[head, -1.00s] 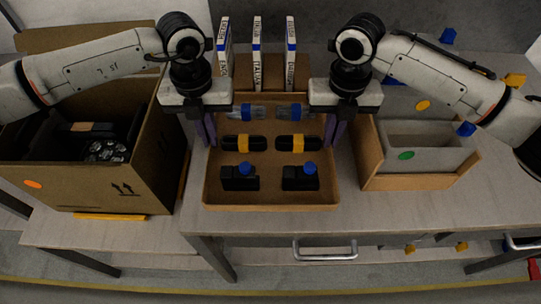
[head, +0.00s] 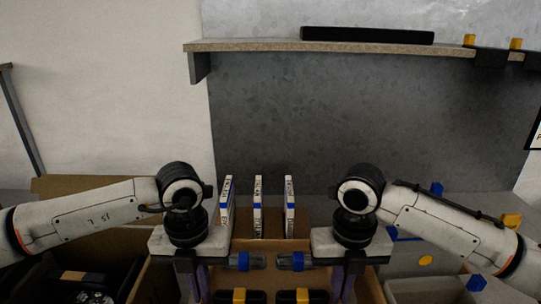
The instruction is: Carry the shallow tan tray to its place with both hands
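The shallow tan tray (head: 272,279) shows only in part at the bottom edge of the head view. Two clear bottles with blue caps (head: 290,262) lie in it. Two black items with yellow bands (head: 240,297) lie nearer, cut by the frame edge. My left gripper (head: 196,288) points down at the tray's left side wall. My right gripper (head: 345,288) points down at its right side wall. The fingers partly hide the walls, and I cannot see whether they are closed on them. The tray's front and underside are out of view.
Three upright white-and-blue binders (head: 258,205) stand behind the tray. An open cardboard box (head: 85,247) is at the left, a grey bin (head: 425,288) at the right. A wall shelf (head: 270,45) above carries a black bar (head: 367,35) and yellow-topped items (head: 470,41).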

